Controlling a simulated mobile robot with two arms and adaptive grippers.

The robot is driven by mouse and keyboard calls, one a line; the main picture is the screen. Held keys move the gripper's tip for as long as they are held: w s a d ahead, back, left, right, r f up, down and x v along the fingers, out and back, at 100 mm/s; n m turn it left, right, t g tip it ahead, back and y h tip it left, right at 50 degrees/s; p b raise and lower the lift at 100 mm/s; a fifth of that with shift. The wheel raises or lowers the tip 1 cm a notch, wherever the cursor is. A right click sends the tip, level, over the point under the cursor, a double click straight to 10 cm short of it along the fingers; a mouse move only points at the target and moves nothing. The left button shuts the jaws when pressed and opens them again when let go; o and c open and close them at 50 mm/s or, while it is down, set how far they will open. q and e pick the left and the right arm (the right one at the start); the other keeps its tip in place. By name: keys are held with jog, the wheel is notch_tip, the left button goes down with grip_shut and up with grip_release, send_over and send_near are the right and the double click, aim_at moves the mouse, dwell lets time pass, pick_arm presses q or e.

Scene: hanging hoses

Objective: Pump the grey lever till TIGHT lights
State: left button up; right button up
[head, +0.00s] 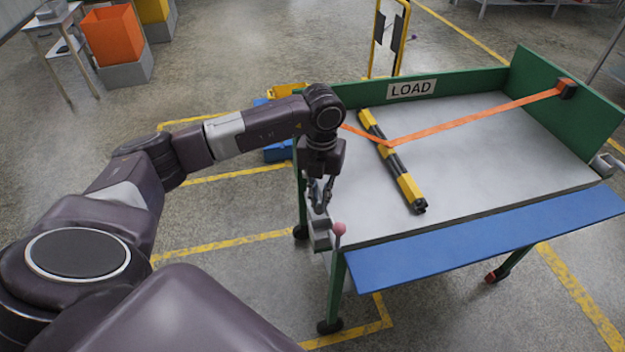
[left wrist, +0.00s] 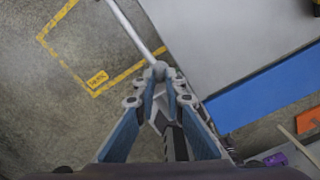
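The work table (head: 470,150) has a grey top, green walls and a LOAD sign. My left gripper (head: 320,208) points down at the table's near left corner, just above a grey housing (head: 319,232). A pink knob (head: 340,229) stands beside it. In the left wrist view a thin grey lever (left wrist: 132,30) runs from the top edge to my left gripper (left wrist: 159,72), whose fingertips are close together on its end. In the head view the gripper mostly hides the lever. No lit TIGHT lamp shows. My right gripper is out of view.
An orange strap (head: 470,119) crosses a yellow and black bar (head: 392,160) on the table. A blue flap (head: 490,238) runs along the near edge. A yellow frame (head: 378,40) stands behind. The floor left of the table is mostly clear, with yellow lines.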

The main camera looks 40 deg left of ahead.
pick_arm(q)
jog(key=shift+f, duration=0.55)
jog(key=shift+w+a+r+p, duration=0.1)
jog(key=shift+r+p, duration=0.75)
jog(key=shift+r, duration=0.6)
jog(key=shift+w+a+r+p, duration=0.1)
jog(key=shift+r+p, duration=0.75)
jog(key=shift+r, duration=0.55)
jog(key=shift+w+a+r+p, duration=0.25)
jog(key=shift+r+p, duration=0.1)
jog(key=shift+r, duration=0.35)
jog(key=shift+w+a+r+p, duration=0.2)
jog(key=shift+r+p, duration=0.15)
jog(key=shift+r, duration=0.3)
jog(key=shift+w+a+r+p, duration=0.15)
jog(key=shift+a+r+p, duration=0.15)
jog(key=shift+r, duration=0.4)
notch_tip(320, 180, up, 5)
jog(key=p, duration=0.3)
